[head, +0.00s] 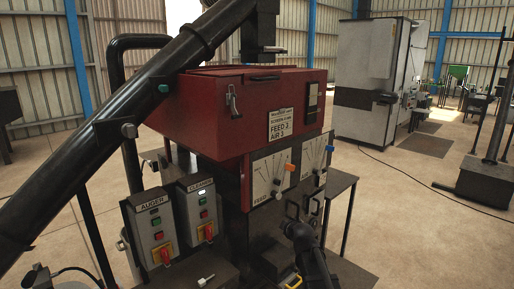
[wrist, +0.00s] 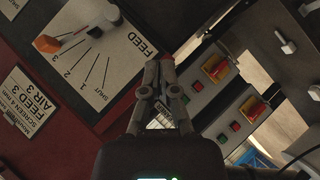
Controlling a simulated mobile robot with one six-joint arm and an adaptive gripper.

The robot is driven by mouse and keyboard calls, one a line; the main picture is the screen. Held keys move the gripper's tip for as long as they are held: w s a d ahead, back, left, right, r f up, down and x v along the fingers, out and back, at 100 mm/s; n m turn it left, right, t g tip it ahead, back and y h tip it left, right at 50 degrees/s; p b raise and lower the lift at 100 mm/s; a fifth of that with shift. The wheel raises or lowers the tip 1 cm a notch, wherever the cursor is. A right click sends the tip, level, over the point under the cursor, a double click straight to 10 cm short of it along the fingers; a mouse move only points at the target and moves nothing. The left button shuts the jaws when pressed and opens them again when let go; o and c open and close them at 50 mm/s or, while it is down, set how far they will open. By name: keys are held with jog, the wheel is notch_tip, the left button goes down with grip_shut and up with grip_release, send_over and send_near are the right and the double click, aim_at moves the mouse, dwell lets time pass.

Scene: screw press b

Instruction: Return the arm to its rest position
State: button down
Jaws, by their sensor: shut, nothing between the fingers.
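My gripper (wrist: 159,66) shows in the wrist view, its two fingers meeting at the tips with nothing held. Behind it, in the wrist view, are the white FEED panel (wrist: 125,55) at upper left and the grey control boxes (wrist: 205,80) at right. A black jointed part (head: 302,238) stands low in the head view; I cannot make out fingertips there.
The red hopper (head: 225,115) stands in the middle, with a blue knob (head: 330,148) on its second panel. The AUGER box (head: 153,232) and CLEANER box (head: 200,210) have red-yellow switches. A thick black tube crosses at left.

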jog(key=s+d+f+m+g+b, duration=0.1)
jog(key=s+f+m+g, duration=0.3)
jog(key=s, duration=0.5)
jog(key=s+d+f+m+g+h+b, duration=0.1)
jog(key=s+d+f+m+g, duration=0.2)
jog(key=s, duration=0.7)
jog(key=s+d+f+m+g+h+b, duration=0.1)
jog(key=s+f+m+g, duration=0.4)
jog(key=s, duration=0.5)
jog(key=shift+d+f+m, duration=0.55)
jog(key=shift+f+m, duration=0.05)
jog(key=shift+m, duration=0.2)
